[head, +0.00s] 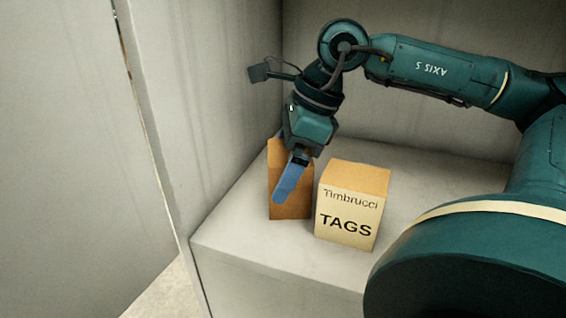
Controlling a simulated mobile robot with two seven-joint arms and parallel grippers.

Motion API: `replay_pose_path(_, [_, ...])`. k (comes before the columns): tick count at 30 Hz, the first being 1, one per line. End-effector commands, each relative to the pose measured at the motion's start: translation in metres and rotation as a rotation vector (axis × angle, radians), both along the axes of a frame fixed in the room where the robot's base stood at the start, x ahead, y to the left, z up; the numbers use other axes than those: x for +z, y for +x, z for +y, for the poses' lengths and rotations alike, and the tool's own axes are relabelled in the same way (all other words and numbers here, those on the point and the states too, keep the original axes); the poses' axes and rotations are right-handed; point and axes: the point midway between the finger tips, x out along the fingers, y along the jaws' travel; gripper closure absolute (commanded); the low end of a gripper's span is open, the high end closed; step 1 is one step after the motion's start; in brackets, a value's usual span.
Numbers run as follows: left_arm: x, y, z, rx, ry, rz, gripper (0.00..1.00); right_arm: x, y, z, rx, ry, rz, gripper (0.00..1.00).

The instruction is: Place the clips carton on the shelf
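A plain brown carton (291,210) stands upright on the pale shelf (262,250), left of a second carton. No label shows on the side facing me, so I cannot tell whether it is the clips carton. My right gripper (289,182) reaches down over the brown carton. One blue finger lies across its near face; the other finger is hidden, so its grip is unclear. My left gripper is out of view.
A box marked "Timbrucci TAGS" (348,217) stands close to the right of the brown carton. A grey side wall (215,95) rises at the left and a back wall behind. The shelf's front left is bare. My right arm covers much of the right side.

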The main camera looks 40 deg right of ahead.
Motion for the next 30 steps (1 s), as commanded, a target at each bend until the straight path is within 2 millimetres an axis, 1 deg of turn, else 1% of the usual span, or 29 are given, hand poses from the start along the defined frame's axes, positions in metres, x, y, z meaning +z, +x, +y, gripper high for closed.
replay_pose_path(1, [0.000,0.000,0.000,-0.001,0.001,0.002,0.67,0.000,0.000,0.000,0.000,0.000,0.000,0.06])
replay_pose_path(3, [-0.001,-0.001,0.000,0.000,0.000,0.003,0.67,0.000,0.000,0.000,0.000,0.000,0.000,0.01])
replay_pose_path(10, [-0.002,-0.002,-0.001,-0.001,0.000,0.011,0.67,0.001,0.000,0.000,0.000,0.000,0.000,0.01])
replay_pose_path(13, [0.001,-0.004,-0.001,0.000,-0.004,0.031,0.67,0.008,0.000,0.000,0.000,0.001,-0.001,0.01])
replay_pose_path(17, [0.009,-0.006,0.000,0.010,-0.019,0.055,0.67,0.029,-0.005,-0.006,-0.001,0.003,-0.005,0.01])
replay_pose_path(24, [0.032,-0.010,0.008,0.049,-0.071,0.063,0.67,0.078,-0.018,-0.022,-0.001,0.003,-0.006,0.01])
replay_pose_path(27, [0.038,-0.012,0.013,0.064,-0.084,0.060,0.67,0.094,-0.023,-0.028,0.000,0.002,-0.004,0.01])
replay_pose_path(30, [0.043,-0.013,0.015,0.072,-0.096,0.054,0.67,0.106,-0.026,-0.032,0.000,0.001,-0.002,0.01])
